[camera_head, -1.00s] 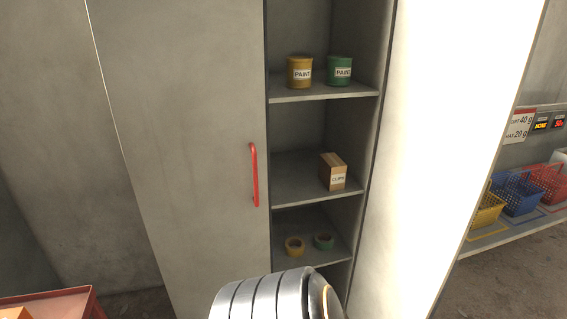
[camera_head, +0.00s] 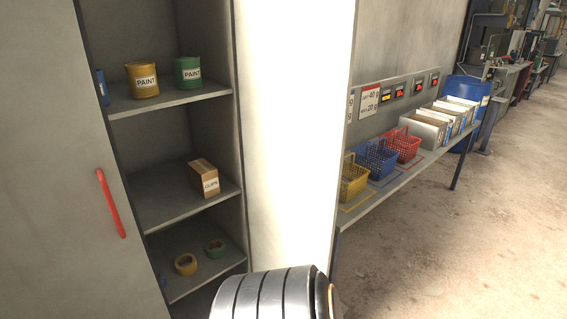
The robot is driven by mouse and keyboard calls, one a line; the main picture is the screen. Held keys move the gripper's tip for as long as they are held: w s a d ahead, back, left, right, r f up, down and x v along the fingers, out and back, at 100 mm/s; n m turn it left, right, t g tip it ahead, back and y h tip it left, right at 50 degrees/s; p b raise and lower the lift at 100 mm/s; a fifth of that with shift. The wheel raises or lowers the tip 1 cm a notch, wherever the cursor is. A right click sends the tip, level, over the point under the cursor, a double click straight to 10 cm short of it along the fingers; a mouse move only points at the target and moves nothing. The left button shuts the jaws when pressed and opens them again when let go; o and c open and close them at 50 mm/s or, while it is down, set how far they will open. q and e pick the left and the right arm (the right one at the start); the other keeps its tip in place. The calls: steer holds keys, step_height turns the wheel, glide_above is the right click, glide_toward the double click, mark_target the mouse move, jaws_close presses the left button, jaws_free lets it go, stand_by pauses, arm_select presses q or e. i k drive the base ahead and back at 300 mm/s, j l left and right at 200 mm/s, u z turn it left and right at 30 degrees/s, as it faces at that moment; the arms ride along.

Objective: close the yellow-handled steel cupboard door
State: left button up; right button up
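The steel cupboard (camera_head: 45,160) fills the left of the head view. Its left door has a red handle (camera_head: 110,203) and looks shut. To the right of that door, the shelves are exposed. A bright white upright panel (camera_head: 293,130) stands along the right of the opening and looks like the other door, swung open. No yellow handle shows, so I cannot confirm that this is the yellow-handled door. A banded grey part of my own arm shows at the bottom centre, in front of the panel's foot. Neither gripper's fingers are in view.
The shelves hold paint tins (camera_head: 142,80), a carton (camera_head: 204,178) and tape rolls (camera_head: 185,264). Right of the panel, a bench (camera_head: 400,182) carries yellow, blue and red baskets (camera_head: 376,158) and several bins. A blue drum (camera_head: 466,92) stands beyond. The floor (camera_head: 480,250) at right is clear.

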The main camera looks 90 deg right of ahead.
mark_target(295, 58)
steer(key=k+l+z, duration=0.25)
steer(key=l, duration=0.2)
steer(key=k+l+z, duration=0.1)
steer(key=l+z, duration=0.15)
steer(key=l, duration=0.2)
steer(key=k+l+z, duration=0.1)
steer(key=l+z, duration=0.15)
steer(key=l, duration=0.25)
steer(key=l+z, duration=0.2)
steer(key=l, duration=0.35)
steer(key=k+l, duration=0.1)
steer(key=l, duration=0.55)
steer(key=k+l, duration=0.1)
steer(key=l, duration=0.6)
